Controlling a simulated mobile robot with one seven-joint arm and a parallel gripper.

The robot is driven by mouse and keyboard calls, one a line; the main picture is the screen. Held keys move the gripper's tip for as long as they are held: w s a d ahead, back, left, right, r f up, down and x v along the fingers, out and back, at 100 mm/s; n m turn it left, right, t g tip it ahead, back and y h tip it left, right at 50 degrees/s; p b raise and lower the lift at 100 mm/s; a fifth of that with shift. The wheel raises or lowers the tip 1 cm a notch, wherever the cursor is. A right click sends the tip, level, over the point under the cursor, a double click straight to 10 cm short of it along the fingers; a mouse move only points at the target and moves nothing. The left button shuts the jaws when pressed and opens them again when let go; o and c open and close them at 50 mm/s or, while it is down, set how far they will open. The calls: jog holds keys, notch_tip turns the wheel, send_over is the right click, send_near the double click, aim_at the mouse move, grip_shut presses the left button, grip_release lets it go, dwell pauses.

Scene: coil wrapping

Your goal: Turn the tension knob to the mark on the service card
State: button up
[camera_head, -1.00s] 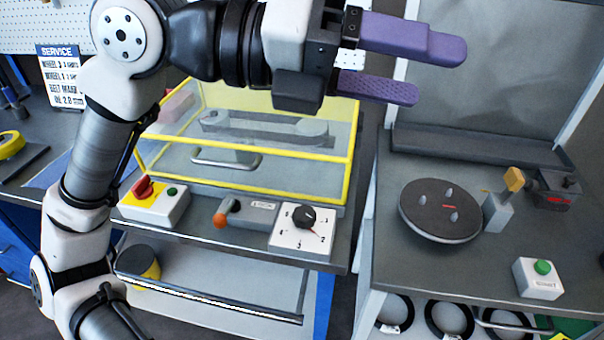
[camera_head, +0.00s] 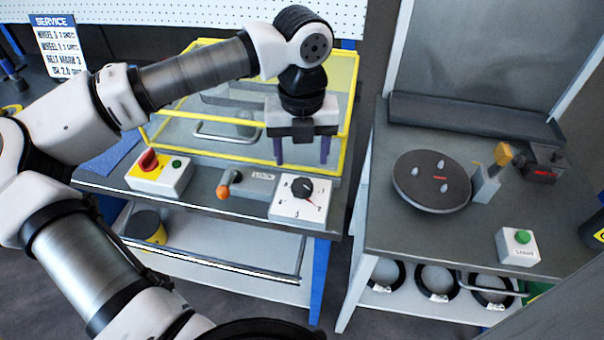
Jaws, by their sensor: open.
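The tension knob (camera_head: 302,187) is a black dial with a red pointer on a white numbered plate (camera_head: 286,209), at the front of the left bench. The red pointer is turned toward the lower right. My gripper (camera_head: 302,160) points down with its purple fingers apart and empty, above and just behind the knob, in front of the yellow-framed guard. The service card (camera_head: 60,48) hangs on the pegboard at the upper left. It has a blue header and lines on wheels and a belt mark; the belt mark's figure looks like 3 but is blurred.
A clear guard with a yellow frame (camera_head: 347,120) stands behind the controls. A red switch (camera_head: 149,160) and an orange-tipped lever (camera_head: 223,191) sit left of the knob. The right bench holds a round disc (camera_head: 431,200) and a green button box (camera_head: 518,246).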

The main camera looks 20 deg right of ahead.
aim_at(302, 184)
notch_tip(302, 184, down, 8)
jog(key=shift+r+p, duration=0.1)
jog(key=shift+p, duration=0.7)
jog(key=shift+c, duration=0.3)
jog(key=c, duration=0.9)
